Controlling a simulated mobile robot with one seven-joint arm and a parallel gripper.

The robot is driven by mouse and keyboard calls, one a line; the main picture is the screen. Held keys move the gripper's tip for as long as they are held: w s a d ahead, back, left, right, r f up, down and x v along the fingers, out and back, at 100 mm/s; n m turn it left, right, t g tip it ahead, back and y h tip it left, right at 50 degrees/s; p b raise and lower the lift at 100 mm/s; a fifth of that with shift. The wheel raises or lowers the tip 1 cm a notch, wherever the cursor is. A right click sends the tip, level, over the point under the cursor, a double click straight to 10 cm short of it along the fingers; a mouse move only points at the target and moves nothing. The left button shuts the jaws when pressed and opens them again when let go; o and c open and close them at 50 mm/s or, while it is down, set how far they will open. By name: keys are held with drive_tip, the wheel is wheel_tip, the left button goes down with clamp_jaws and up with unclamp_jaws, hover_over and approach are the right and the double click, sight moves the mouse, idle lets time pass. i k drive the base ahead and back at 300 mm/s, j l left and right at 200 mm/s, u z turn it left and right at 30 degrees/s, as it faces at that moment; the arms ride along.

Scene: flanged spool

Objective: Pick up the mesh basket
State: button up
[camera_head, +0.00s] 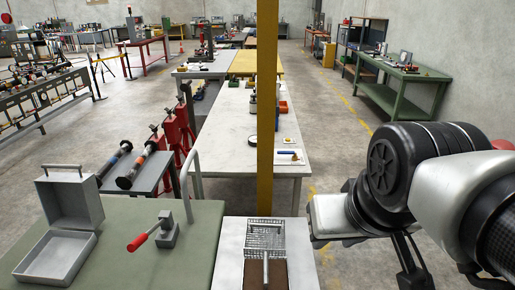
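The mesh basket (265,234) is a grey wire-grid thing on a narrow white-topped bench at the bottom centre of the head view. Brown areas split by a pale upright bar lie just in front of it; I cannot tell whether they are part of it. My gripper (412,268) is at the lower right, well to the right of the basket and apart from it. Only dark parts of it show beneath my wrist, and its fingers are partly cut off or hidden. I see nothing held in it.
A yellow post (266,120) rises just behind the basket. To the left, a green bench (130,225) bears an open grey metal box (72,220) and a red-handled clamp (155,235). A long pale table (230,135) stretches behind. Floor shows right of the post.

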sight(253, 224)
drive_tip(key=l+u, duration=0.2)
drive_tip(key=l, duration=0.35)
drive_tip(key=k+l+u, duration=0.25)
drive_tip(key=l, duration=0.3)
drive_tip(key=i+l+u, duration=0.1)
drive_tip(key=l+u, duration=0.2)
drive_tip(key=l, duration=0.25)
drive_tip(key=l+u, duration=0.25)
drive_tip(key=l, duration=0.3)
drive_tip(key=i+l+u, duration=0.2)
drive_tip(key=l, duration=0.15)
drive_tip(key=i+l+u, duration=0.15)
drive_tip(key=l, duration=0.2)
drive_tip(key=i+l+u, duration=0.2)
drive_tip(key=l, duration=0.15)
drive_tip(key=i+l+u, duration=0.1)
drive_tip(key=i+l, duration=0.2)
drive_tip(key=i+l+u, duration=0.1)
drive_tip(key=i+l, duration=0.15)
drive_tip(key=l, duration=0.2)
drive_tip(key=i+l+u, duration=0.1)
drive_tip(key=i+l, duration=0.15)
drive_tip(key=l, duration=0.1)
